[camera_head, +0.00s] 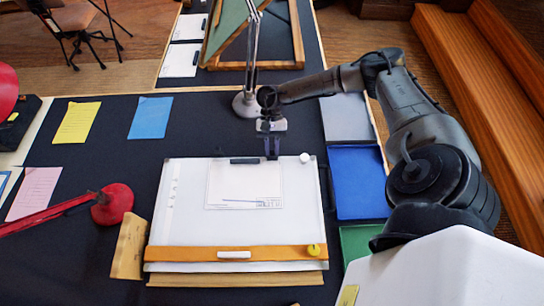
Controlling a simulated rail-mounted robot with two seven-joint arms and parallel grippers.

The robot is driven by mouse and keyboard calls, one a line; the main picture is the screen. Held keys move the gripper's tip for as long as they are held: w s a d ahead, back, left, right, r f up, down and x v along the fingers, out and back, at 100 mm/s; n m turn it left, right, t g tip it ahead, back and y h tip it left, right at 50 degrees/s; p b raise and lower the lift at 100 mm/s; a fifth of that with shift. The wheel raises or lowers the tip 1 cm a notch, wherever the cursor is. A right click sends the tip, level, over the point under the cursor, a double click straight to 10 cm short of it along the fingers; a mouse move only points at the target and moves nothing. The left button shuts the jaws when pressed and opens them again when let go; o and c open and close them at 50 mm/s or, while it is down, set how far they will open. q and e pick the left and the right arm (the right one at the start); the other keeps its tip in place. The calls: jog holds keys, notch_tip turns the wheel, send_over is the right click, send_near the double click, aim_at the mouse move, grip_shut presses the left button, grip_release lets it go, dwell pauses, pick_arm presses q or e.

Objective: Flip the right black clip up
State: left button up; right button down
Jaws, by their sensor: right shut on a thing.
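The white drafting board (180,215) lies on the dark table with a paper sheet (243,188) on it. A flat black bar (244,160) lies along the middle of the board's top edge. My right gripper (271,152) points down at the top edge, just right of this bar. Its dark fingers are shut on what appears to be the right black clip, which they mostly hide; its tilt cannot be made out. My left gripper is out of view.
A white knob (305,158) sits at the board's top right corner. A wooden ruler bar (190,254) crosses the lower board. A lamp base (246,104) stands behind my gripper. Blue (357,182) and green (360,243) trays lie at right; a red lamp (113,204) stands at left.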

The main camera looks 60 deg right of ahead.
jog(key=g+y+b, duration=0.1)
jog(key=y+b, duration=0.1)
jog(key=b, duration=0.1)
jog(key=d+f+g+y+b, duration=0.1)
jog(key=y+b, duration=0.1)
jog(key=b, duration=0.2)
jog(key=f+g+y+b, duration=0.1)
jog(key=b, duration=0.2)
jog(key=shift+w+d+y+b, duration=0.2)
jog(key=shift+w+y+b, duration=0.1)
jog(key=shift+w+y, duration=0.1)
jog(key=shift+d+r+g+y+b, duration=0.1)
jog(key=shift+g+y+b, duration=0.3)
jog(key=shift+y+b, duration=0.55)
jog(key=c, duration=1)
grip_release()
jog(key=shift+c, duration=0.2)
jog(key=shift+r, duration=0.1)
